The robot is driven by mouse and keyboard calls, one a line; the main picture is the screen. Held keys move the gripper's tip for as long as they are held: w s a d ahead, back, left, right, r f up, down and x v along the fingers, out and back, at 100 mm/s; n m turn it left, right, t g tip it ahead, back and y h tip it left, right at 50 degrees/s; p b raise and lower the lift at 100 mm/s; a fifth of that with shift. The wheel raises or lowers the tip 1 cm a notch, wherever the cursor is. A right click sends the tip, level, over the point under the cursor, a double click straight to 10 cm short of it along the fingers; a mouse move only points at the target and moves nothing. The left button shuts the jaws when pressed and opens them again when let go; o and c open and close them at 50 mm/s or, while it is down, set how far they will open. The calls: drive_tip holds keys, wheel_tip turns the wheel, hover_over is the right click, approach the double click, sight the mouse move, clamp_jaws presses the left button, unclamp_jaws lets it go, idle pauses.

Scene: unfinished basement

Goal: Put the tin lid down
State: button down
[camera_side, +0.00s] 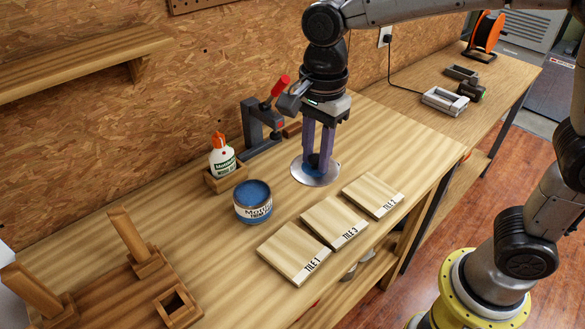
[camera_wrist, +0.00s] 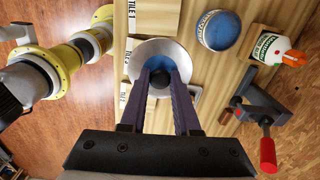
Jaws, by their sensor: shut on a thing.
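The tin lid (camera_side: 301,175) is a silver disc with a blue middle and a dark knob. It also shows in the wrist view (camera_wrist: 170,46), where it hides parts of the tiles. My gripper (camera_side: 318,165) points down with its purple fingers shut on the knob. The lid looks level and is low over the table behind the tiles; I cannot tell whether it touches the wood. The blue-topped tin (camera_side: 253,202) stands to the left of the lid, apart from it. Tile 1 (camera_side: 292,250), tile 3 (camera_side: 334,221) and tile 2 (camera_side: 372,194) lie in a row in front.
A glue bottle (camera_side: 221,157) stands in a wooden holder behind the tin. A clamp with a red handle (camera_side: 264,123) stands by the wall, close behind my gripper. A wooden rack with pegs (camera_side: 150,268) is at front left. Bare table (camera_side: 190,215) lies left of the tin.

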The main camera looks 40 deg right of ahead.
drive_tip(key=s+d+f, duration=0.2)
drive_tip(key=d+f, duration=0.3)
drive_tip(key=d, duration=0.2)
hover_over(290, 190)
drive_tip(key=shift+m, duration=0.4)
wheel_tip(290, 190, down, 9)
drive_tip(key=shift+f, duration=0.1)
drive_tip(key=shift+w+f, duration=0.15)
drive_tip(key=shift+f, duration=1.5)
drive_tip(key=shift+f, duration=0.15)
drive_tip(key=c, duration=0.6)
unclamp_jaws()
drive_tip(key=shift+c, duration=0.2)
